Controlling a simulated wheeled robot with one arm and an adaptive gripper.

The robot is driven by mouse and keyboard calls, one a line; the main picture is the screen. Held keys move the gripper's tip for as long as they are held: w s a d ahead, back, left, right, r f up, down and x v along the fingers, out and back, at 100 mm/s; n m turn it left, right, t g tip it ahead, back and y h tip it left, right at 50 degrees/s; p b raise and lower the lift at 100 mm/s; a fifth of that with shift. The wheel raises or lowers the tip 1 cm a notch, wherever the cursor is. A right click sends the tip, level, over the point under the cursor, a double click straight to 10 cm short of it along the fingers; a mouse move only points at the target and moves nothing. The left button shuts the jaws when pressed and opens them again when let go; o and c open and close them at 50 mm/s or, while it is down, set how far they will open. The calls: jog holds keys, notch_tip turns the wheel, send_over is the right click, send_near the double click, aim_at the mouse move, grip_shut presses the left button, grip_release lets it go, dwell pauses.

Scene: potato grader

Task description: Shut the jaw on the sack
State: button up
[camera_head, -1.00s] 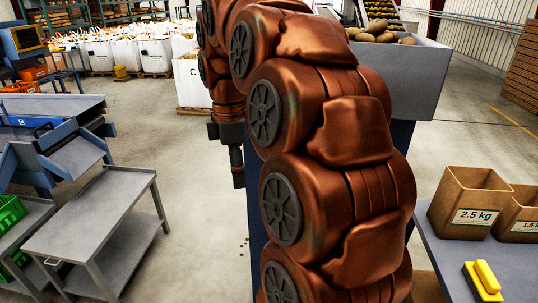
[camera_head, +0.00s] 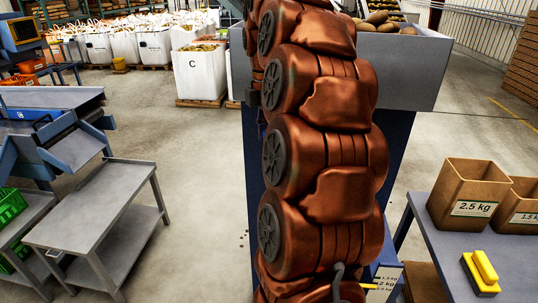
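My copper-coloured arm fills the middle of the view and hides much behind it. My gripper's fingers do not show; only a small dark part shows at the arm's left edge, too little to read. A brown open-topped paper sack (camera_head: 466,200) marked 2.5 kg stands upright on the table at right. A second paper sack (camera_head: 522,208), with a partly cut-off label, stands beside it. A large white sack marked C (camera_head: 197,75) stands on a pallet at the back. A grey hooked part (camera_head: 338,276) shows low in front of my arm; I cannot tell whether it is the jaw.
The blue-grey table (camera_head: 440,255) at right also bears a yellow block-shaped item (camera_head: 482,272). A grey hopper (camera_head: 412,77) with potatoes stands behind my arm. A grey two-tier cart (camera_head: 95,205) stands at left.

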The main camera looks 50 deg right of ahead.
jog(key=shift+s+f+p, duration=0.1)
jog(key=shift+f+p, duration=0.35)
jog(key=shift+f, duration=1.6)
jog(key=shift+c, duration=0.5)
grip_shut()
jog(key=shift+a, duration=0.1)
